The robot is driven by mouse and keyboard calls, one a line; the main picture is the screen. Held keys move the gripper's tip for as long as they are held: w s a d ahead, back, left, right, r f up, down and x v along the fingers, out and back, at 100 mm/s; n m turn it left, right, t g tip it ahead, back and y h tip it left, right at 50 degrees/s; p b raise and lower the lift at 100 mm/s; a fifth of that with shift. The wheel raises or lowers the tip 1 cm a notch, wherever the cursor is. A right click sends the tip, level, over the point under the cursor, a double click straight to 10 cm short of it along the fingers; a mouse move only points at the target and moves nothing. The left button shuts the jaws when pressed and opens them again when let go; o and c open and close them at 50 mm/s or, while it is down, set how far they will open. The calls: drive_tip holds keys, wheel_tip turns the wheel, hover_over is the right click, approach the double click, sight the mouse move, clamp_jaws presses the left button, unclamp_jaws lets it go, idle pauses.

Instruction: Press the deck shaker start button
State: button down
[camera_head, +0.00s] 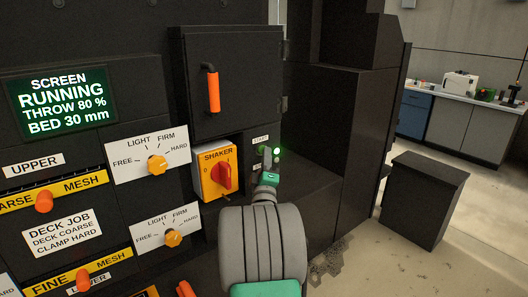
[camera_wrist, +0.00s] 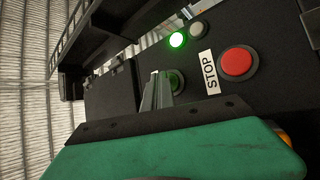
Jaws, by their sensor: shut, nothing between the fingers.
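My gripper (camera_head: 267,157) is shut and empty, with its tips at the small button panel under the START label (camera_head: 261,139). In the wrist view the closed fingers (camera_wrist: 160,88) overlap the edge of a dark green round button (camera_wrist: 177,82), which they partly hide. I cannot tell whether the tips touch it or how far it is pressed. A red button (camera_wrist: 238,63) beside the STOP label (camera_wrist: 209,71) is clear of the fingers. A green lamp (camera_wrist: 177,40) glows; it also shows in the head view (camera_head: 277,151). The screen (camera_head: 62,101) reads RUNNING, THROW 80 %, BED 30 mm.
A yellow SHAKER switch (camera_head: 217,172) with a red knob is left of my gripper. A cabinet door with an orange handle (camera_head: 213,91) is above. Clamp dials (camera_head: 157,165) and orange knobs are further left. A black box (camera_head: 423,200) stands on the floor at right.

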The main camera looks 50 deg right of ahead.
drive_tip(key=shift+s+a+p, duration=0.2)
drive_tip(key=shift+s+p, duration=0.3)
drive_tip(key=shift+s, duration=0.3)
drive_tip(key=s+p, duration=0.2)
drive_tip(key=s+a+p, duration=0.1)
drive_tip(key=s+p, duration=0.2)
idle(0.6)
